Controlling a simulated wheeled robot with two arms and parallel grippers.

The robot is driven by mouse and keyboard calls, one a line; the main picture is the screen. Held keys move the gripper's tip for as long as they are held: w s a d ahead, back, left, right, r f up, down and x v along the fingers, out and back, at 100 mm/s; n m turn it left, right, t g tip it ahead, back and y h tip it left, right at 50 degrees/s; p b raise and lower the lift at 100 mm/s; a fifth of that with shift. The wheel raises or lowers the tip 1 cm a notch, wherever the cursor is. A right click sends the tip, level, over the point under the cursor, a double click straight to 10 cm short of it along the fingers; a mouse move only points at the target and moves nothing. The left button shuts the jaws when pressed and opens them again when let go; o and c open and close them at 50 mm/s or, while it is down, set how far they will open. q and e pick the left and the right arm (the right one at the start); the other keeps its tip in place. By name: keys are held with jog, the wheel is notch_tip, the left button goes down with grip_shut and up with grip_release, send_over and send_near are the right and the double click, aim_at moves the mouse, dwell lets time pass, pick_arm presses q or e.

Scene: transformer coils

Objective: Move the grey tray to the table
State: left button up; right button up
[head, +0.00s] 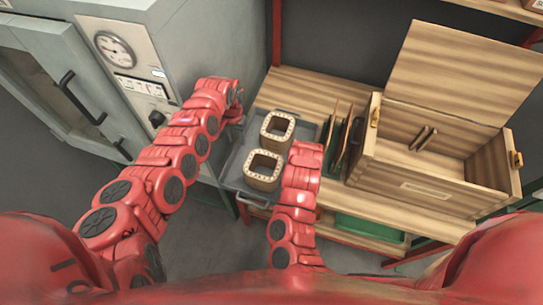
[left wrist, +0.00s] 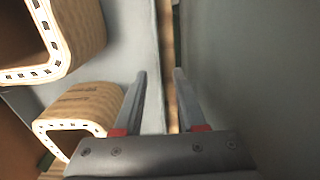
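The grey tray (head: 232,168) shows in the head view at the left end of the wooden table, with a metal handle at its near end. I cannot tell whether it rests on the table. Two wooden square coils (head: 277,128) (head: 262,170) stand in it, and both show in the left wrist view (left wrist: 85,40) (left wrist: 85,112). My left gripper (left wrist: 160,72) is at the tray's left side, beside the coils. Its fingers are apart, with a narrow brown strip showing between them. My right arm reaches over the tray's right side, and its gripper is hidden.
The wooden table (head: 310,90) holds an open wooden box (head: 420,180) at the right and dark upright plates (head: 338,138) beside the tray. A grey cabinet (head: 200,45) with a gauge stands close on the left. A green bin (head: 365,228) sits below.

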pick_arm(q)
jog(key=shift+f, duration=0.6)
pick_arm(e)
jog(key=shift+w+d+f, duration=0.1)
jog(key=shift+w+f, duration=0.1)
jog(key=shift+f, duration=0.35)
pick_arm(q)
jog(key=shift+f, duration=0.85)
pick_arm(e)
jog(key=shift+x, duration=0.85)
pick_arm(q)
jog(key=shift+c, duration=0.9)
pick_arm(e)
jog(key=shift+c, duration=0.8)
pick_arm(q)
grip_shut()
pick_arm(e)
grip_shut()
